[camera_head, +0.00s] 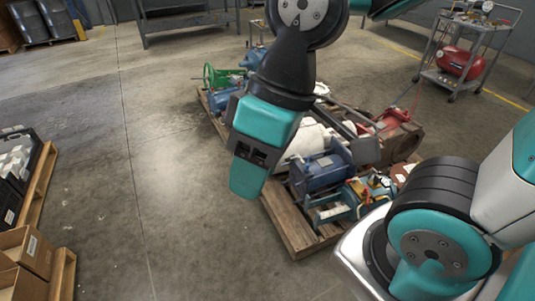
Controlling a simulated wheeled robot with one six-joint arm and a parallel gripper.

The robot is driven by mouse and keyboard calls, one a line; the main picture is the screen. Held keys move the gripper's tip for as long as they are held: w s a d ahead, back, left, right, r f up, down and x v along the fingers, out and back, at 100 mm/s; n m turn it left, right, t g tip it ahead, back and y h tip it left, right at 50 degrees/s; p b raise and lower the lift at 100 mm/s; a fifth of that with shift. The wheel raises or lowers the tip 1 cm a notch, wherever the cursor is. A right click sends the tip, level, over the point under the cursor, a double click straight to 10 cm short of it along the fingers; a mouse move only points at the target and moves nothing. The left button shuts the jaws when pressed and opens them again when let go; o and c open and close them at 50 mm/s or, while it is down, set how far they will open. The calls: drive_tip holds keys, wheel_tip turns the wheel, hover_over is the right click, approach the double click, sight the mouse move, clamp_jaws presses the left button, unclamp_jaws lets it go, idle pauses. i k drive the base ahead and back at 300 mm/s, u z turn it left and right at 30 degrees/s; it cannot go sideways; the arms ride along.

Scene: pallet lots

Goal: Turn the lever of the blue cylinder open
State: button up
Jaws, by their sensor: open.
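My gripper (248,160) hangs at the lower end of my arm, over the near left part of a loaded wooden pallet. It is open, and nothing shows held in it; its fingertips are hard to make out. A blue cylinder-shaped body (318,172) lies on its side on the pallet, to the right of my gripper. In front of it is a smaller blue assembly (332,213) with yellow and red parts beside it. No lever can be made out clearly, nor how it is turned. My arm hides part of the load.
The pallet (292,228) also bears a green handwheel (208,76), a white cylinder (308,140) and red machinery (393,118). A cart with a red tank (458,62) stands back right. Boxes on pallets (28,250) stand left. Floor between is clear.

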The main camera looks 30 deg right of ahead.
sight(296, 157)
drive_tip(key=z, duration=0.4)
drive_tip(key=i, duration=1.05)
drive_tip(key=z, duration=0.65)
